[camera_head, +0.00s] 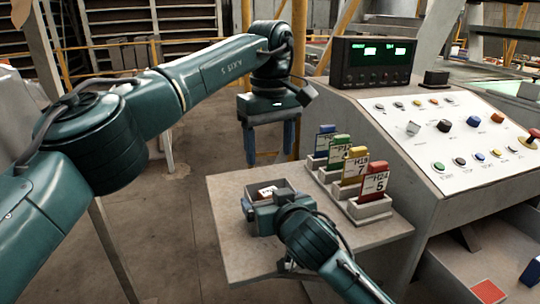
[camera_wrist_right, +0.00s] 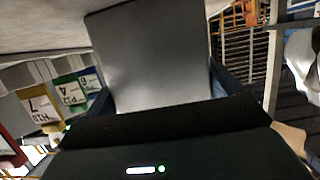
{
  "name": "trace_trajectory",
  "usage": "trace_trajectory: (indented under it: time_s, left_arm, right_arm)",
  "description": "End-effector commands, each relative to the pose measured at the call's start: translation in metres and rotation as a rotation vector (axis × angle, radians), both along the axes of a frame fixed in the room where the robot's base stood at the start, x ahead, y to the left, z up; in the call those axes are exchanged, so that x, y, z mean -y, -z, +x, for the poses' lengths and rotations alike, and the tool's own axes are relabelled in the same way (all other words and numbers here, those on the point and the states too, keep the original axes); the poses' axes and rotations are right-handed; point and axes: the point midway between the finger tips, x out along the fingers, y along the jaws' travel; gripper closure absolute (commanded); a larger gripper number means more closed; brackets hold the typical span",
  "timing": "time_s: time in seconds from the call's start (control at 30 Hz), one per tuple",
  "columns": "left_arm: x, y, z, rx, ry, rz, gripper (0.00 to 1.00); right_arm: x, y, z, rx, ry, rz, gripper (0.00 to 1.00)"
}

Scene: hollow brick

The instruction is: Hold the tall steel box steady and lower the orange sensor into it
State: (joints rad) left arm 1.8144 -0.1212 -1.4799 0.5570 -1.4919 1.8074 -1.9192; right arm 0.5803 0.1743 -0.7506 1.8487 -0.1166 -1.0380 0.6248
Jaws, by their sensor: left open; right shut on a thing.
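The tall steel box (camera_head: 283,183) stands near the left part of the small table, its open top facing up. In the right wrist view its plain grey wall (camera_wrist_right: 150,55) fills the space between the fingers. My right gripper (camera_head: 268,205) is shut on the box. Inside the box lies a small piece with a white label and red marks (camera_head: 266,192); I cannot tell whether it is the orange sensor. No other clearly orange sensor shows. My left gripper (camera_head: 269,150) is open and empty, fingers pointing down, above and behind the box.
Labelled tags stand in grey holders right of the box: blue (camera_head: 324,141), green (camera_head: 339,152), yellow (camera_head: 354,170) and red (camera_head: 373,186). A sloped control panel (camera_head: 455,130) with a dark display unit (camera_head: 371,62) stands beyond them. The front right tabletop (camera_head: 385,235) is clear.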

Motion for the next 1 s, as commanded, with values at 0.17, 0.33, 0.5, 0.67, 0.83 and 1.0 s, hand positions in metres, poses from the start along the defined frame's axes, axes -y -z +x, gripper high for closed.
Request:
trace_trajectory:
  time_s: [0.17, 0.33, 0.5, 0.67, 0.83, 1.0]
  left_arm:
    - [0.000, -0.001, 0.000, 0.000, 0.000, 0.000, 0.35]
    - [0.000, -0.001, 0.000, 0.000, 0.000, 0.000, 0.35]
    - [0.000, -0.001, 0.000, 0.000, 0.000, 0.000, 0.35]
    - [0.000, -0.001, 0.000, 0.000, 0.000, 0.000, 0.35]
    - [0.000, -0.001, 0.000, 0.000, 0.000, 0.000, 0.35]
    - [0.000, -0.001, 0.000, 0.000, 0.000, 0.000, 0.35]
  right_arm:
    - [0.000, 0.001, 0.000, -0.002, -0.001, 0.000, 0.43]
    - [-0.001, 0.001, 0.000, -0.002, -0.001, 0.000, 0.02]
    - [0.000, 0.000, 0.000, -0.001, -0.001, 0.000, 0.00]
    - [0.001, -0.001, -0.003, 0.000, -0.001, 0.000, 0.00]
    - [0.007, -0.007, -0.023, 0.001, -0.002, 0.002, 0.00]
    - [0.018, -0.018, -0.056, 0.000, -0.002, 0.001, 0.00]
